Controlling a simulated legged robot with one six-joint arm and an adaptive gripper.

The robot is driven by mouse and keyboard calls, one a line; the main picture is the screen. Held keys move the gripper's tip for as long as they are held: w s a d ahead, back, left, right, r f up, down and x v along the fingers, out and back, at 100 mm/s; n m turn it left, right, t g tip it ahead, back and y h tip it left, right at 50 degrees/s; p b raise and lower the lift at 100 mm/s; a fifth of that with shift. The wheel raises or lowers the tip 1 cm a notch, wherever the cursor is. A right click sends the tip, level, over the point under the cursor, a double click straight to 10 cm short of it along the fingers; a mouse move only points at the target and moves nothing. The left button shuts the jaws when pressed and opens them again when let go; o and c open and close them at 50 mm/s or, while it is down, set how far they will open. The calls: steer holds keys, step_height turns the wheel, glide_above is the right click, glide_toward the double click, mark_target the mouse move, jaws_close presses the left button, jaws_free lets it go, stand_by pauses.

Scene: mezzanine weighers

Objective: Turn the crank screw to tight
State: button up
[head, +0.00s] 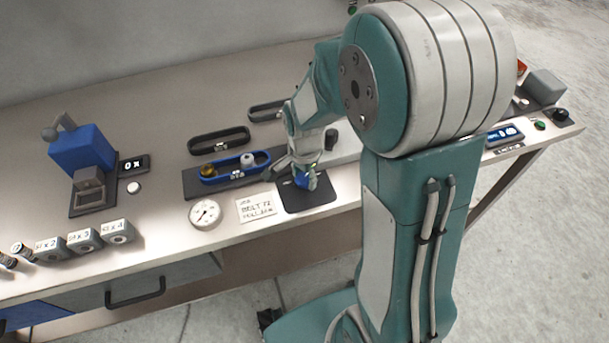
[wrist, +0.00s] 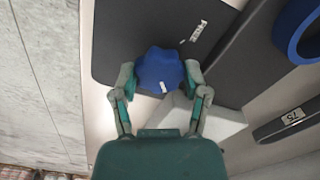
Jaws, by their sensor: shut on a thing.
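A blue lobed knob, which looks like the crank screw (head: 305,183), sits on a dark plate (head: 318,200) near the front edge of the bench. My gripper (head: 300,170) reaches down on it from above. In the wrist view the knob (wrist: 157,64) is between the two fingertips of my gripper (wrist: 160,74), which are shut on its sides. A short white mark shows on the knob, on the side toward my gripper's palm. A small white label on the plate (wrist: 110,60), to the knob's upper right, is hard to read.
Left of the plate are a blue tray (head: 235,178) with small parts, a round dial (head: 205,214) and a written card (head: 256,208). A blue machine (head: 84,150) and several grey blocks (head: 82,241) stand farther left. A grey box (head: 545,86) is at the right end.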

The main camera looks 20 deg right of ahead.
mark_target(302, 177)
steer(key=shift+m, duration=0.7)
steer(key=o, duration=0.9)
steer(key=shift+a, duration=0.1)
steer(key=shift+a, duration=0.1)
step_height(302, 177, up, 12)
steer(key=shift+w+f, duration=0.1)
